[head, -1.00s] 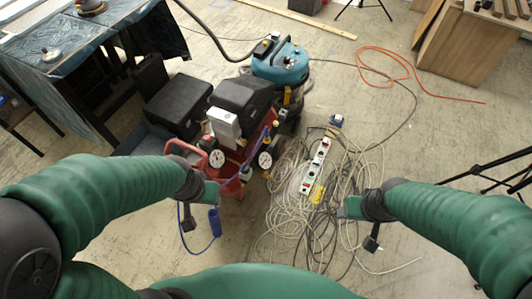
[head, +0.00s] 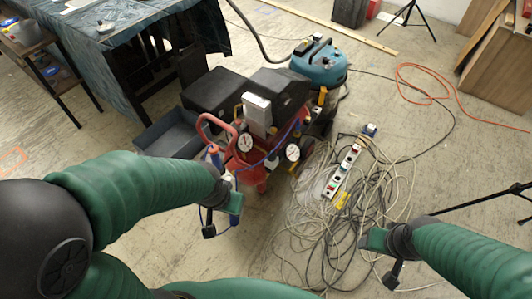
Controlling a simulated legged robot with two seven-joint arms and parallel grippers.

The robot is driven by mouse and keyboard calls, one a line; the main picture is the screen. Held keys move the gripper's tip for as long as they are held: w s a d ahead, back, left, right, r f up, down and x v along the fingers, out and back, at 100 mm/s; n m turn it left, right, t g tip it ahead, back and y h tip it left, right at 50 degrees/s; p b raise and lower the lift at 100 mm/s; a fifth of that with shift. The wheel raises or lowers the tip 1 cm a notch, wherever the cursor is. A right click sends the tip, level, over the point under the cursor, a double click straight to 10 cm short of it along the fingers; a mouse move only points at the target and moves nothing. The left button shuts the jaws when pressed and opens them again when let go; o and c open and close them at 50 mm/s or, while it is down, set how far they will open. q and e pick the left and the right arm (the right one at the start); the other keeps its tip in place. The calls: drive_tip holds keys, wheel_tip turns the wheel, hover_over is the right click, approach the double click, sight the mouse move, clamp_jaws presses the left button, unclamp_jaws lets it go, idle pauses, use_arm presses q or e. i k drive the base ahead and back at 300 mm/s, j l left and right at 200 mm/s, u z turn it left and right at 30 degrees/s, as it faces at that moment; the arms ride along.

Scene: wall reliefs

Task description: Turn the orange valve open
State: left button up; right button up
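I cannot make out an orange valve in the head view. The red machine (head: 240,172) with two round white gauges and a curved red handle stands left of the middle on the floor. My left gripper (head: 236,204) is in front of the machine, near its handle and blue hose. My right gripper (head: 366,239) is over the tangle of cables on the right. Nothing shows in either gripper. Their fingers are too small and steeply seen to tell open from shut.
A tangle of pale cables (head: 312,222) with a power strip (head: 343,171) covers the floor ahead. A teal vacuum (head: 319,64) stands behind the machine. A cloth-covered table (head: 125,38) is at the upper left. Tripod legs reach in from the right.

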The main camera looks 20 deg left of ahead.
sight(212, 151)
drive_tip(key=j+u, duration=0.55)
drive_tip(key=u, duration=0.15)
drive_tip(key=i+j+u, duration=0.1)
drive_tip(key=j+u, duration=0.25)
